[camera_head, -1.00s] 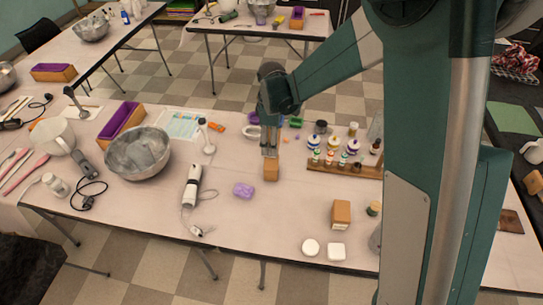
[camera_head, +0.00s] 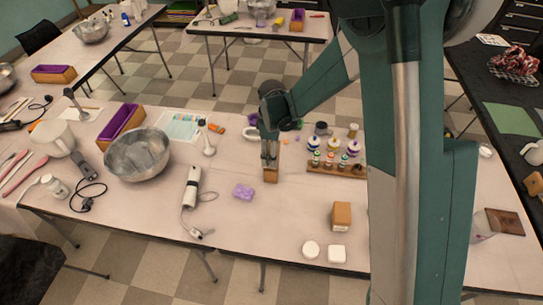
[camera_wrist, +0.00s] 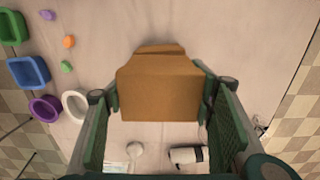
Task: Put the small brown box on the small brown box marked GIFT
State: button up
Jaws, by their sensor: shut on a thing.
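A small brown box (camera_head: 270,176) is at the middle of the table, below my gripper (camera_head: 270,164). In the wrist view my gripper (camera_wrist: 160,95) has a finger on each side of this box (camera_wrist: 160,92), shut on it. The box looks upright and at or very near the table top; I cannot tell if there is a gap under it. A second small brown box (camera_head: 341,215) stands upright on the table to the right and nearer the front edge. No GIFT marking is readable on either box.
A purple soap (camera_head: 244,192) lies left of the held box. A wooden rack with several small bottles (camera_head: 336,168) stands behind and right. Two white soaps (camera_head: 336,253) lie by the front edge. The table between the two brown boxes is clear.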

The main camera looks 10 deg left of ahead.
jog(key=shift+f, duration=0.75)
jog(key=shift+f, duration=0.2)
jog(key=o, duration=1)
jog(key=shift+r, duration=0.15)
notch_tip(320, 180, up, 12)
jog(key=shift+r+p, duration=0.1)
jog(key=shift+p, duration=0.25)
dwell(0.4)
